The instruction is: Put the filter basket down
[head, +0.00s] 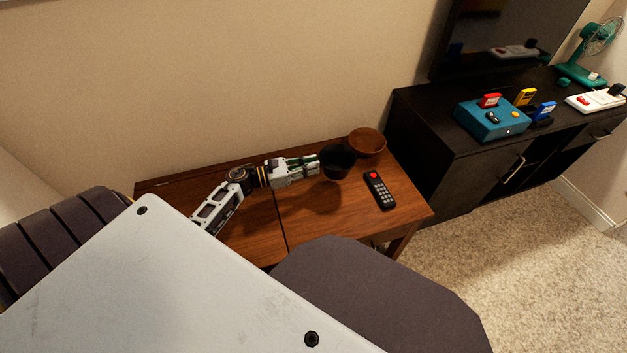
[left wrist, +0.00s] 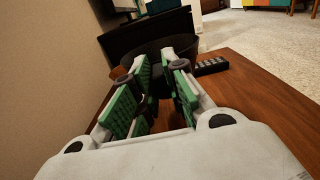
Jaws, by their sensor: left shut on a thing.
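The black filter basket (head: 338,163) is a round dark cup over the right part of the wooden table (head: 300,220). My left gripper (head: 318,164) comes in from the left and is shut on the basket's near-left side. In the left wrist view the basket (left wrist: 158,46) is a dark round shape beyond the green-padded fingers (left wrist: 160,85), which partly hide it. It looks about upright. I cannot tell whether its bottom touches the table. My right gripper is not in view.
A brown wooden bowl (head: 367,142) stands just behind the basket, to its right. A black remote (head: 379,189) with a red button lies to the front right. A dark cabinet (head: 455,160) stands beyond the table. The tabletop in front of the basket is clear.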

